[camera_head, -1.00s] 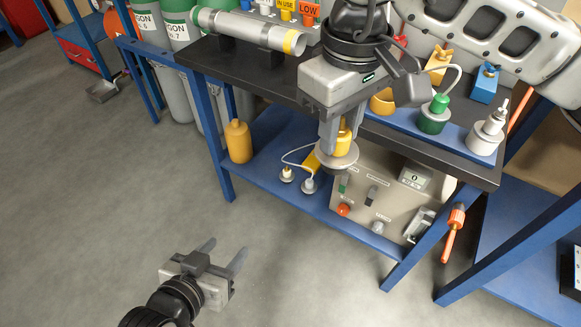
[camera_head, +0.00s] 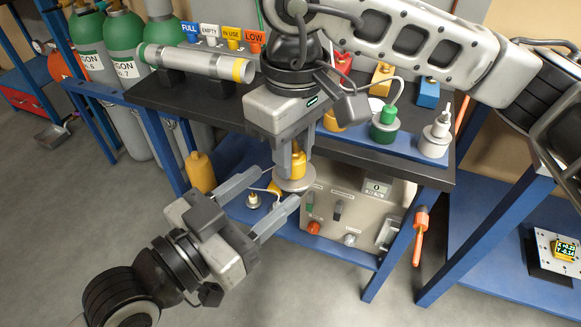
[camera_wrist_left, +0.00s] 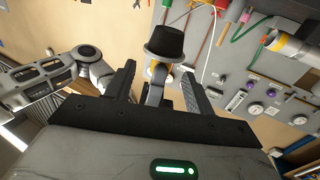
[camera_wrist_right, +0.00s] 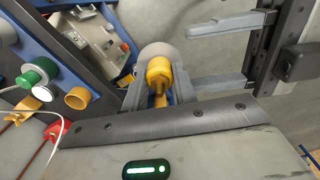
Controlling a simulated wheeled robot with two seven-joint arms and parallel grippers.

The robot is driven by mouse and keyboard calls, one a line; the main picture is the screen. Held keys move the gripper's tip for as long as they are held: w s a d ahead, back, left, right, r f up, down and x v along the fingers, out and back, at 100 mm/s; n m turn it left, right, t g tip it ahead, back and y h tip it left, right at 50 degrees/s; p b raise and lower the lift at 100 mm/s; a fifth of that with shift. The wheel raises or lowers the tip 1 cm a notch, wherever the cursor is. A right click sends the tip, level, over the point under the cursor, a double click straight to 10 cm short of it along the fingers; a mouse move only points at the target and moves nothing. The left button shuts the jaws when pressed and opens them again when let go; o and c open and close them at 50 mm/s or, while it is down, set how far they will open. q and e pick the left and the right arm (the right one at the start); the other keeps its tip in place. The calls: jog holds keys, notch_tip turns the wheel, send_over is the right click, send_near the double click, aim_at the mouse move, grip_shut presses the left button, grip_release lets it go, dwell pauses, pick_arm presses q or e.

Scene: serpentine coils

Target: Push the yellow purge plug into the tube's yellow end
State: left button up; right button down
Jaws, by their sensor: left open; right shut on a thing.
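The yellow purge plug (camera_head: 299,163) hangs below my right gripper (camera_head: 291,161), which is shut on it. A grey disc sits at the plug's lower end; the right wrist view shows the plug's yellow body (camera_wrist_right: 160,72). My left gripper (camera_head: 277,187) is open, its two fingers reaching towards the plug's disc end. The left wrist view shows a black tapered stopper (camera_wrist_left: 166,41) beyond and between those fingers; contact cannot be told. The grey tube (camera_head: 195,62) lies on supports on the dark bench, its yellow end (camera_head: 240,69) at the right and green end at the left.
A green plug (camera_head: 384,124) and a white-grey plug (camera_head: 434,138) stand on the blue strip at the bench's right. A yellow bottle (camera_head: 200,172) and a control box (camera_head: 340,215) are on the lower shelf. Gas cylinders stand behind left. The floor in front is clear.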

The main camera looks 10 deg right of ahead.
aim_at(301, 166)
pick_arm(q)
jog(key=x, duration=0.7)
jog(key=shift+d, duration=0.15)
jog(key=shift+c, duration=0.2)
grip_shut()
pick_arm(e)
jog(key=c, duration=1)
grip_release()
jog(key=shift+w, duration=0.1)
jog(key=shift+c, duration=0.2)
pick_arm(q)
jog(key=shift+r, duration=0.1)
pick_arm(e)
jog(key=shift+d+r, duration=0.1)
